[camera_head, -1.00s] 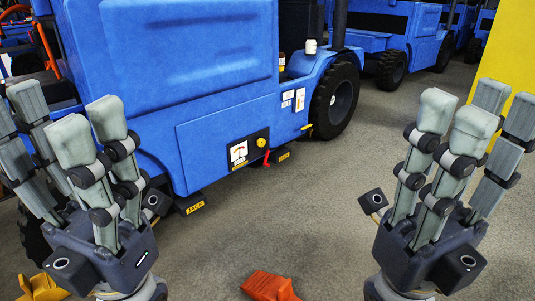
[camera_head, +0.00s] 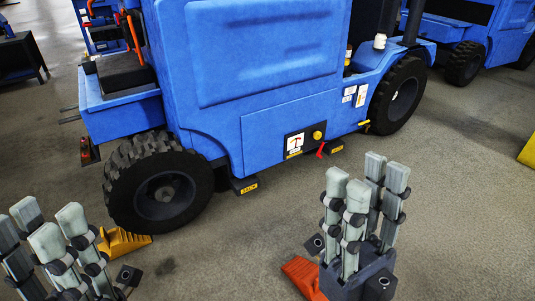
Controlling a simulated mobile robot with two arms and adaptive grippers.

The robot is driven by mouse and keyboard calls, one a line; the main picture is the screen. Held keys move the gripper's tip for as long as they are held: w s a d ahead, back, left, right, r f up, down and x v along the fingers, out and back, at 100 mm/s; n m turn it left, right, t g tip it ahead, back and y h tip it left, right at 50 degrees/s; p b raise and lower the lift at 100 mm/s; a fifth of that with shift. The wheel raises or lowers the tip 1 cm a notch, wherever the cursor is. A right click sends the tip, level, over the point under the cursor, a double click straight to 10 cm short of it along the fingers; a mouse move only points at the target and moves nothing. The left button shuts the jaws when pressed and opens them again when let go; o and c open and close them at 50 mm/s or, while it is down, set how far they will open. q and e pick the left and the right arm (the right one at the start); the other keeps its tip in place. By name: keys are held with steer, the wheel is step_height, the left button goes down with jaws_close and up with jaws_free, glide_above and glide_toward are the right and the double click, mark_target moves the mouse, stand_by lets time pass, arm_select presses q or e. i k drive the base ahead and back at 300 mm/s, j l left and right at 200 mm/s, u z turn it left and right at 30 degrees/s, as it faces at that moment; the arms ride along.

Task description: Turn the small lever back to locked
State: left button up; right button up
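A small red lever (camera_head: 320,150) sticks out low on the side of the blue vehicle (camera_head: 265,50), slanting down and to the left. It sits just below and right of a dark panel (camera_head: 296,144) with a picture label and a yellow round knob (camera_head: 317,135). My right gripper (camera_head: 366,182) is open and empty, fingers pointing up, in front of the vehicle and apart from the lever. My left gripper (camera_head: 38,225) is open and empty at the lower left, far from the lever and partly cut off by the picture edge.
An orange wedge (camera_head: 302,277) lies on the floor beside my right gripper. A yellow wedge (camera_head: 124,242) lies by the vehicle's near wheel (camera_head: 160,190). Two black blocks with yellow labels (camera_head: 244,186) (camera_head: 334,147) jut out under the body.

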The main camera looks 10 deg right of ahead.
mark_target(321, 142)
steer(key=i+l+u, duration=0.1)
steer(key=l+u, duration=0.7)
steer(key=l, duration=0.15)
steer(key=l+u, duration=0.4)
steer(key=k+l+u, duration=0.15)
steer(key=l+u, duration=0.25)
steer(key=l, duration=0.2)
